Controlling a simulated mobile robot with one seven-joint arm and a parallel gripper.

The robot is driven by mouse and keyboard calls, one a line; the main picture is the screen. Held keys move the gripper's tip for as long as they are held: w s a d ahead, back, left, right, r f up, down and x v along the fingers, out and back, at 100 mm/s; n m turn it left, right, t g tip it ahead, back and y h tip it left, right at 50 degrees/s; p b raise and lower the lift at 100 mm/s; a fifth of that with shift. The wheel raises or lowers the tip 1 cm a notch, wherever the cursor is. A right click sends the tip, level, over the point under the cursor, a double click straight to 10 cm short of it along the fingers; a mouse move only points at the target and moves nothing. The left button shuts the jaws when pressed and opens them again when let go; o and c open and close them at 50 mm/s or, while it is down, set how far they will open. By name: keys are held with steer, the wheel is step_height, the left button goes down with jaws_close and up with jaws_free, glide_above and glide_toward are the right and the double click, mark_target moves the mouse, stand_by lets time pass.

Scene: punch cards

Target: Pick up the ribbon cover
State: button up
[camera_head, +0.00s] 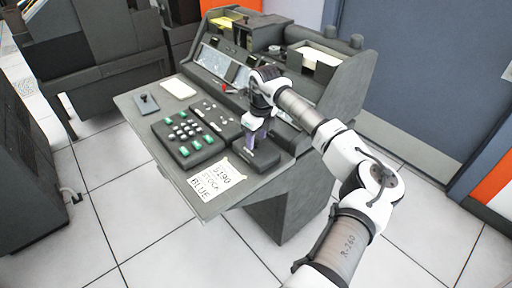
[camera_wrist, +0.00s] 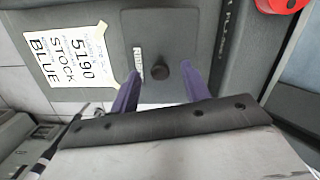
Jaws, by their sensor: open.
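The ribbon cover (camera_wrist: 175,27) is a dark grey plate with a round black knob (camera_wrist: 160,69) and a small white label, partly readable as "RIBBON". In the head view the ribbon cover (camera_head: 266,160) is at the right front of the punch desk. My gripper (camera_head: 256,140) points down over it. In the wrist view the two purple fingers of my gripper (camera_wrist: 161,73) are apart, one on each side of the knob, with nothing held. Whether the fingertips are level with the knob or above it, I cannot tell.
A paper note reading "5190 STOCK BLUE" (camera_head: 216,178) lies left of the cover. A keypad with green keys (camera_head: 192,135) is further left. A red round part (camera_wrist: 282,4) shows at the wrist view's top right. The desk's raised back (camera_head: 225,68) stands behind.

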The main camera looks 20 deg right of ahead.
mark_target(257, 141)
steer(key=shift+f, duration=0.2)
jaws_close()
steer(key=shift+r, duration=0.1)
step_height(257, 141, up, 23)
steer(key=p, duration=0.1)
stand_by(1.1)
